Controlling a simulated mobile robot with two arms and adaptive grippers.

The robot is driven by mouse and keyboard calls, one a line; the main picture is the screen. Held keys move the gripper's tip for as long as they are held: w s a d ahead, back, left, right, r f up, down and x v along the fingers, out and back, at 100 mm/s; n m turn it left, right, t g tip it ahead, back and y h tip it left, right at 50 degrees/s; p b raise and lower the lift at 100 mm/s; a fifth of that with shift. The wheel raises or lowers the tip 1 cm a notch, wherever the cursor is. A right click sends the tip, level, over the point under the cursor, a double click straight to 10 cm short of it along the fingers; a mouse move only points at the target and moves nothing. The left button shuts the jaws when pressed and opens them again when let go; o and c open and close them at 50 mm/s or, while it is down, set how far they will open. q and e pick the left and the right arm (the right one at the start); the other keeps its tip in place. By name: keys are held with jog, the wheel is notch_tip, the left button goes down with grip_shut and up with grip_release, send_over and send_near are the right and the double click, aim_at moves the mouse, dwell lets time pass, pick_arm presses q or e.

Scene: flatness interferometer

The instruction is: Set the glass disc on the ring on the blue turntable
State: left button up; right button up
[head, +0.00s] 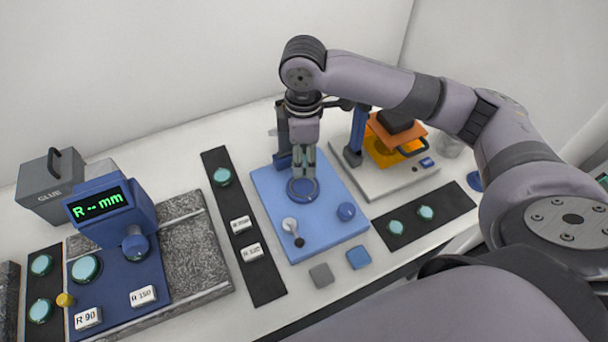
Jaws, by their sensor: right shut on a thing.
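My right gripper (303,170) points straight down over the light blue base plate (268,185). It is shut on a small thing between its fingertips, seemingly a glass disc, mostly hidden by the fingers. Directly beneath is the round blue turntable (302,196) with a ring-like rim. The fingertips are at or just above it; I cannot tell whether the held thing touches the ring. My left gripper is not in view.
Teal glass discs lie on dark mats, one at the back (222,176) and two at right (396,227). A blue gauge (110,212) reading "R -- mm" stands left on a granite slab (195,255). A blue post (283,135) rises close beside my gripper.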

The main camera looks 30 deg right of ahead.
aim_at(304, 188)
notch_tip(304, 188, down, 4)
jog(key=shift+a+r, duration=0.1)
jog(key=shift+r, duration=0.15)
jog(key=shift+f+p, duration=0.35)
jog(key=shift+f, duration=1.85)
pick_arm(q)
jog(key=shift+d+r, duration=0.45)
pick_arm(e)
jog(key=shift+s+f, duration=0.3)
jog(key=shift+f, duration=0.35)
jog(key=o, duration=0.9)
jog(key=shift+f, duration=0.1)
jog(key=shift+o, duration=1.4)
jog(key=shift+w+f, duration=0.1)
jog(key=shift+w, duration=0.1)
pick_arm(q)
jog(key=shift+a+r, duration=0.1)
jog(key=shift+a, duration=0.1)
pick_arm(e)
jog(key=shift+r, duration=0.2)
